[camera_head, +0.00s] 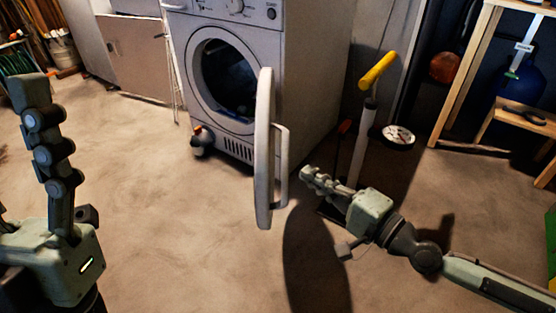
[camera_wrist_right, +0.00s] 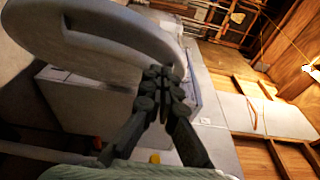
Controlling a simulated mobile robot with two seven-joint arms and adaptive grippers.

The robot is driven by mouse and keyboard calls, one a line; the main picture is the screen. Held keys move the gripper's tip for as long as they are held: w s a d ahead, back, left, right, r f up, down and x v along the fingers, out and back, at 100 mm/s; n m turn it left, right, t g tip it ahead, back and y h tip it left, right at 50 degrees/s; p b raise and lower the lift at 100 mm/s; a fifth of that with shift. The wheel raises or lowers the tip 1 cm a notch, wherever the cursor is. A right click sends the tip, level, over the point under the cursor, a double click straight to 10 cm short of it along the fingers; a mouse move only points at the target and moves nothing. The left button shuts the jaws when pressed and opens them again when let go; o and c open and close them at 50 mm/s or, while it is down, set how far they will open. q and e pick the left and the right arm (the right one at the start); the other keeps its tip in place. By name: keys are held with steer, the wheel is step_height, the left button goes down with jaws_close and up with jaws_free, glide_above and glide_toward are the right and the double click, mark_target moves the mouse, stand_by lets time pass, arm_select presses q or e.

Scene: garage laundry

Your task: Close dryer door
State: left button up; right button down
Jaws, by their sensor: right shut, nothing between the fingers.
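The white dryer (camera_head: 307,75) stands at the back centre in the head view, its round opening dark and uncovered. Its door (camera_head: 264,160) is swung wide open and shows nearly edge-on, with a handle (camera_head: 284,165) on its right side. In the right wrist view the door (camera_wrist_right: 105,32) fills the upper left as a pale disc. My right gripper (camera_head: 308,175) is shut and empty, just right of the door handle; I cannot tell whether it touches. Its fingertips (camera_wrist_right: 164,75) show together in the wrist view. My left gripper (camera_head: 32,90) points up at the far left, away from the door; its opening is unclear.
A pump with a yellow handle (camera_head: 378,70) stands behind my right gripper. A small dark and white object (camera_head: 201,142) sits by the dryer's foot. A wooden shelf (camera_head: 466,75) is at the right. The floor at left centre is clear.

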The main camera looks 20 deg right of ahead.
steer(key=p, duration=0.3)
glide_above(282, 177)
steer(key=shift+s+d+r, duration=0.15)
steer(key=shift+s+r, duration=0.05)
arm_select(q)
steer(key=w+d+f+g, duration=0.3)
steer(key=w+g, duration=0.3)
steer(key=shift+w+d, duration=0.2)
steer(key=shift+w, duration=0.15)
arm_select(e)
steer(key=shift+w+f, duration=0.15)
steer(key=shift+w, duration=0.1)
arm_select(q)
steer(key=shift+f, duration=0.1)
